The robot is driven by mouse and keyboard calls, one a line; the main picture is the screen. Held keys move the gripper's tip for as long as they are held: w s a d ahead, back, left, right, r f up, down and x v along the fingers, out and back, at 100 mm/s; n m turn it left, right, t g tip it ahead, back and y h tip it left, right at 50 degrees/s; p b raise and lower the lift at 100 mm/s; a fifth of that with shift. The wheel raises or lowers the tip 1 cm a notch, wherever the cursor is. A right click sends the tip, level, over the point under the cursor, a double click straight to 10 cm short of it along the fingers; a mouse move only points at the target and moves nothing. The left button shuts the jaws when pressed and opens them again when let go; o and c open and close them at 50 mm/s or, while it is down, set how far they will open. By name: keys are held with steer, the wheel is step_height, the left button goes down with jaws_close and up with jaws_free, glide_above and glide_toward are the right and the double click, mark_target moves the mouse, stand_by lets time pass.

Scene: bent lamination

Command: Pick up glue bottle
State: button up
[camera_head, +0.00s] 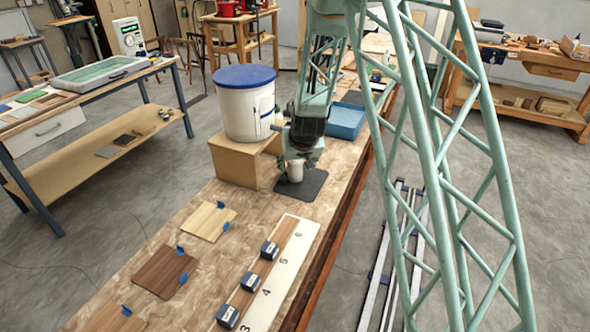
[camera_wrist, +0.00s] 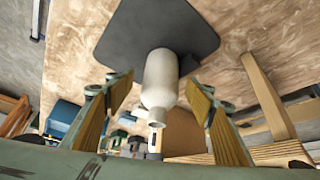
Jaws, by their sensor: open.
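The glue bottle (camera_head: 295,171) is a small white bottle standing on a dark grey mat (camera_head: 312,184) on the workbench. In the wrist view the glue bottle (camera_wrist: 161,80) is in the middle, with its narrow nozzle pointing toward the bottom of the picture. My gripper (camera_head: 292,158) is over the bottle in the head view. In the wrist view my gripper (camera_wrist: 158,103) is open, with one wood-coloured finger pad on each side of the bottle. Gaps show between the bottle and both pads. The mat (camera_wrist: 150,28) lies behind the bottle there.
A white bucket with a blue lid (camera_head: 246,100) stands on a wooden box (camera_head: 235,162) left of my gripper. A blue tray (camera_head: 346,121) lies behind it. Wood veneer pieces (camera_head: 165,271) and a white strip with dark blue blocks (camera_head: 282,272) lie toward the front.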

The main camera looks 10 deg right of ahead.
mark_target(295, 167)
steer(key=shift+b+x, duration=0.35)
steer(key=shift+x, duration=1.45)
steer(key=c, duration=1.1)
steer(key=shift+r, duration=0.25)
